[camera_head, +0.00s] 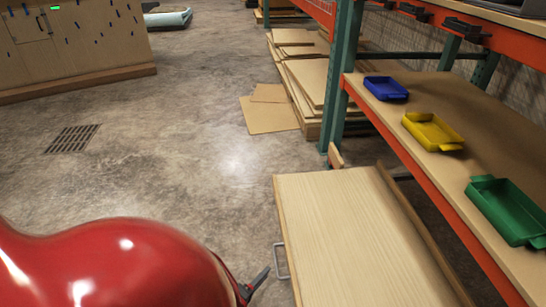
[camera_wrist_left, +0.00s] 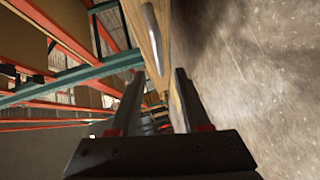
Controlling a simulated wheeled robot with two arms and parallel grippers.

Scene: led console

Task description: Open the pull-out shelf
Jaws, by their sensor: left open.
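The pull-out shelf (camera_head: 345,235) is a pale wooden board that sticks out to the left from under the rack's front beam. A grey metal bar handle (camera_head: 281,261) is on its left edge. My left gripper (camera_head: 262,281) is just left of the handle, mostly hidden behind my red arm. In the left wrist view, my left gripper (camera_wrist_left: 157,82) is open, with the handle (camera_wrist_left: 152,40) on the wooden edge ahead, lined up with the gap between the fingers. I cannot tell whether they touch. My right gripper is not in view.
The rack shelf (camera_head: 480,130) at right holds a blue tray (camera_head: 386,88), a yellow tray (camera_head: 432,131) and a green tray (camera_head: 508,210). A teal post (camera_head: 342,75) stands beyond the pull-out shelf. Flat boards (camera_head: 300,75) lie behind. The concrete floor at left is clear.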

